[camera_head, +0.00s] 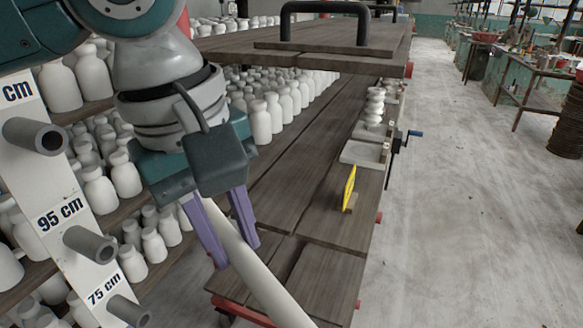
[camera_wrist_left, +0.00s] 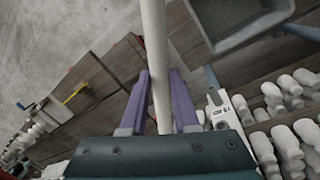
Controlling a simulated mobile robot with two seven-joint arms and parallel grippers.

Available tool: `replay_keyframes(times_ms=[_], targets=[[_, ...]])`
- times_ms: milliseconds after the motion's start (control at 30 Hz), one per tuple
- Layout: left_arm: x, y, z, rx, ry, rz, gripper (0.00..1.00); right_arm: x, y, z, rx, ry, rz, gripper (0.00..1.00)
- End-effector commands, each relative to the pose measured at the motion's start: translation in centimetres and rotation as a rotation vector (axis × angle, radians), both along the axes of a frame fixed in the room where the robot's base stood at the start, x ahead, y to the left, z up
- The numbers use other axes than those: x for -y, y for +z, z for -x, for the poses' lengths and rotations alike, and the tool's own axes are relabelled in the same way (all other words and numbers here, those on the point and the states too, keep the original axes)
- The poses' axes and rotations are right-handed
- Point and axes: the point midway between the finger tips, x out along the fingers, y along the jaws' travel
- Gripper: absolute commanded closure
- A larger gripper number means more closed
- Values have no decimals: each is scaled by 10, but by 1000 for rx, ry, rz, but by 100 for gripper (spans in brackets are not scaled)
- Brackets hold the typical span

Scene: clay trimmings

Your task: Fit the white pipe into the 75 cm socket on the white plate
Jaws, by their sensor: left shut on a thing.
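My left gripper (camera_head: 238,250) is shut on the white pipe (camera_head: 268,288), with its purple fingers on either side of it. The pipe slants down to the right and runs out of the bottom of the head view. In the left wrist view the pipe (camera_wrist_left: 155,45) passes between the fingers (camera_wrist_left: 162,95). The white plate (camera_head: 62,185) stands at the left with grey tube sockets and printed heights. The 75 cm socket (camera_head: 128,312) is lowest in view, below the 95 cm socket (camera_head: 90,245). The pipe is apart from it, to its right. My right gripper is not in view.
Wooden shelves hold many white bottles (camera_head: 122,175) behind the plate. A wooden cart (camera_head: 290,210) stands beyond my gripper, with a yellow sign (camera_head: 349,188) on it. A grey bin (camera_wrist_left: 240,20) shows in the left wrist view. Open floor (camera_head: 460,220) lies at the right.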

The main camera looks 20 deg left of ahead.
Motion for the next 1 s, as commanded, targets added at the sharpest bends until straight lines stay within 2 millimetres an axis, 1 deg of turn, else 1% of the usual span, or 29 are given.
replay_keyframes(times_ms=[33, 67, 100, 167, 200, 267, 300, 367, 400, 500, 600, 700, 833, 1000], targets=[[0, -44, 0, -2, 39, 3, 100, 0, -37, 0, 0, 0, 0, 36], [0, -58, -1, 0, 64, 3, 100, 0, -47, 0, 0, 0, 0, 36], [0, -78, -1, 0, 97, 4, 100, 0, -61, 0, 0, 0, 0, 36], [-2, -106, -2, 2, 148, 5, 100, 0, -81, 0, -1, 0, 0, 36], [-2, -126, -2, 4, 180, 6, 100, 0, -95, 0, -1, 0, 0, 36], [-4, -155, -2, 7, 230, 7, 100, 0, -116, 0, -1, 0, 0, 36], [-4, -174, -2, 8, 261, 7, 100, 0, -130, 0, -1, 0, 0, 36], [-6, -203, -1, 11, 310, 8, 100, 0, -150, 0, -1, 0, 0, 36], [-8, -221, -1, 13, 342, 8, 100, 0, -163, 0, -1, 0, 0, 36], [-11, -261, 1, 17, 412, 9, 100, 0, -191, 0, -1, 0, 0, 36], [-14, -292, 2, 22, 469, 10, 100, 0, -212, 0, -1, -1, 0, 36], [-16, -312, 4, 25, 508, 10, 100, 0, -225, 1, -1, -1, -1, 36], [-18, -323, 5, 29, 537, 11, 100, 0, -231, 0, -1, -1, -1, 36], [-18, -323, 5, 29, 544, 11, 100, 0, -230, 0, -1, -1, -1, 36]])
